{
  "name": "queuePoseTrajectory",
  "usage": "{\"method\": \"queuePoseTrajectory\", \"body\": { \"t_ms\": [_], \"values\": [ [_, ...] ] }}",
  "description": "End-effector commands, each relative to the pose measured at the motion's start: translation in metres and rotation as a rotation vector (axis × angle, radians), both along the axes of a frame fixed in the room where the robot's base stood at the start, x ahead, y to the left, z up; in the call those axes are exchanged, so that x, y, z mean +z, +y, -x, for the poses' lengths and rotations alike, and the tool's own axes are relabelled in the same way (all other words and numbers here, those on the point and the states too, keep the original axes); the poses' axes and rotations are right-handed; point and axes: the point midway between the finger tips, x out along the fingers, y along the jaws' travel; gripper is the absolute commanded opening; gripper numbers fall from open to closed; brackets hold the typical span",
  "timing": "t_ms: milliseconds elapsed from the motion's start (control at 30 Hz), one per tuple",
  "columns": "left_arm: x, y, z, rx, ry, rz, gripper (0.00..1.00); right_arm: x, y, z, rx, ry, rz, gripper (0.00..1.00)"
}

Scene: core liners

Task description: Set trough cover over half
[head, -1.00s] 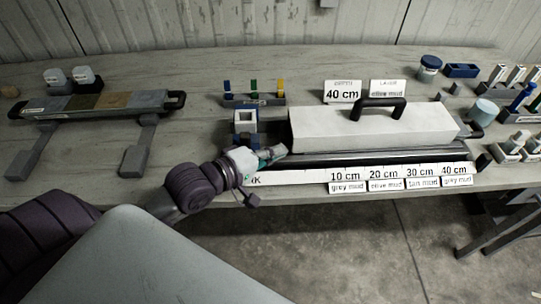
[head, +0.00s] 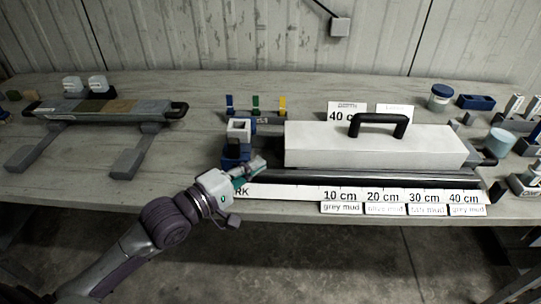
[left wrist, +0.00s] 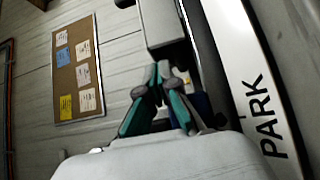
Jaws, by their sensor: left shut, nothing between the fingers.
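The white trough cover (head: 375,148) with its black arched handle (head: 378,121) sits lengthwise over the dark trough (head: 370,180); the trough's front edge shows below it. My left gripper (head: 257,165) is shut and empty, just left of the cover's near left corner and above the PARK end of the scale strip (head: 290,191). In the left wrist view my shut fingers (left wrist: 162,72) point at a grey block-like end (left wrist: 162,25); whether they touch it I cannot tell. The lettering PARK shows at right there. My right gripper is not in view.
A blue holder with a white-topped block (head: 239,131) stands close behind my left gripper. A rack with blue, green and yellow tabs (head: 256,106) is behind it. A filled core tray (head: 105,107) lies at left. Jars and small holders crowd the right. Bench between tray and trough is mostly clear.

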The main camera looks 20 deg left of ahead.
Motion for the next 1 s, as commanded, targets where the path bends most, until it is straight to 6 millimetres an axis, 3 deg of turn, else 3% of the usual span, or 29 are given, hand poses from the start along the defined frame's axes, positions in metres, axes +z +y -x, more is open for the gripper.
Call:
{"method": "queuePoseTrajectory", "body": {
  "t_ms": [100,300,767,1000],
  "values": [
    [0.002,-0.010,-0.020,0.001,-0.004,0.002,0.00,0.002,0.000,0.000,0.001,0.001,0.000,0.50],
    [0.001,-0.021,-0.040,0.001,0.000,0.001,0.00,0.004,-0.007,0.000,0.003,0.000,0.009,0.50],
    [0.000,-0.025,-0.045,0.000,0.001,0.000,0.00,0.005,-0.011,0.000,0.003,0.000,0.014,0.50],
    [0.007,-0.056,-0.055,0.001,0.002,0.007,0.00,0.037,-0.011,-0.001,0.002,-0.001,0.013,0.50]
  ]
}}
